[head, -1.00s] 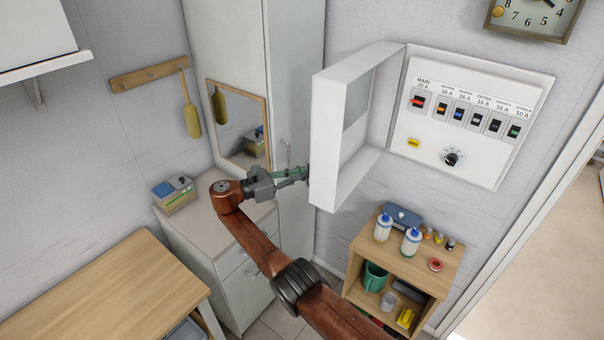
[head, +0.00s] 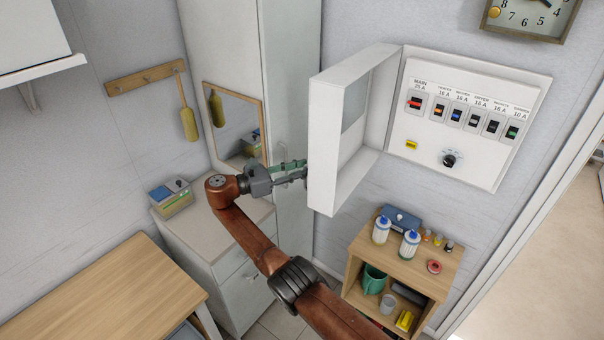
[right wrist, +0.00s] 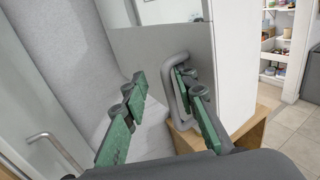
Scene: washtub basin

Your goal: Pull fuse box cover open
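The white fuse box (head: 424,136) hangs on the wall. Its deep white cover (head: 325,150) is swung out to the left on its hinge side, and the breakers inside show. My right gripper (head: 305,170) is at the outer face of the cover, low down. In the right wrist view my right gripper (right wrist: 165,105) has its green-padded fingers spread apart. The grey cover handle (right wrist: 169,88) lies between the fingers, close beside the right one; whether they touch I cannot tell. The cover's face (right wrist: 160,45) is just beyond. My left gripper is not in view.
A tall cabinet (head: 290,90) and a mirror (head: 234,122) stand left of the cover. A low wooden shelf (head: 362,243) with bottles is below the fuse box. A wooden table (head: 100,295) is at the lower left. The space before the breakers is clear.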

